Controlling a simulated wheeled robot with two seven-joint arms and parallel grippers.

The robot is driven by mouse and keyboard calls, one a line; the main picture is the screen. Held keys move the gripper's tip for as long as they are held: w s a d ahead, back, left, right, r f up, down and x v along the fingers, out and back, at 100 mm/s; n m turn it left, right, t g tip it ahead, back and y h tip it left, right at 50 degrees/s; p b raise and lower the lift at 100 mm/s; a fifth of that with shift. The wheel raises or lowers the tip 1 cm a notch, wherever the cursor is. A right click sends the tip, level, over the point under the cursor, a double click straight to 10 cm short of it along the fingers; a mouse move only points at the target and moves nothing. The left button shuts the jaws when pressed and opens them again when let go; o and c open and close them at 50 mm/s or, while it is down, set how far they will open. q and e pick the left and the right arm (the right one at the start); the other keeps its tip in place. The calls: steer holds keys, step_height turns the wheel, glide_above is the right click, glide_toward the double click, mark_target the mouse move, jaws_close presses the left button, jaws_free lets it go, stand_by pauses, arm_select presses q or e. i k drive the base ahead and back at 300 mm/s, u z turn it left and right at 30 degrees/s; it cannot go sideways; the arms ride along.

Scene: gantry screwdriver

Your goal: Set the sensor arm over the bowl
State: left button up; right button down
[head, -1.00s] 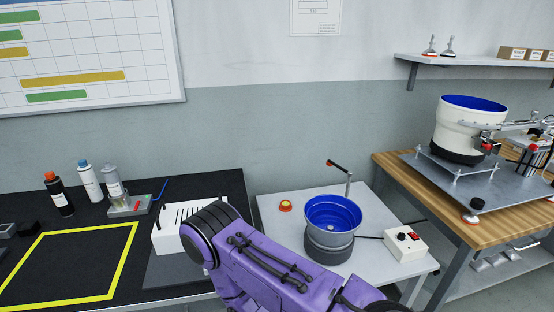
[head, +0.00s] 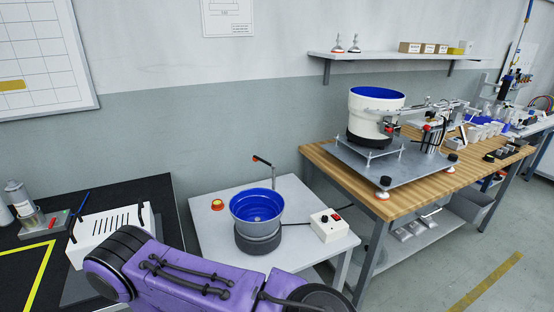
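The bowl (head: 257,205) has a blue inside and a grey outside, and sits on a dark round base (head: 258,242) on a small white table. The sensor arm (head: 264,161) is a thin dark bar with a red-orange tip, on a thin post behind the bowl. Its bar points up and to the left, away from the bowl's middle, with the tip behind the rim. My purple arm crosses the front of the view, left of and below the bowl. Neither gripper shows.
A white control box (head: 327,225) with a red switch and a red-yellow button (head: 217,204) share the white table (head: 206,238). A white slotted box (head: 110,234) stands on the black bench at left. A wooden bench (head: 322,159) with a larger feeder bowl (head: 374,116) is at right.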

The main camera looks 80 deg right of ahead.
mark_target(264, 161)
steer(key=z, duration=0.05)
steer(key=k, duration=0.65)
steer(key=z, duration=1.6)
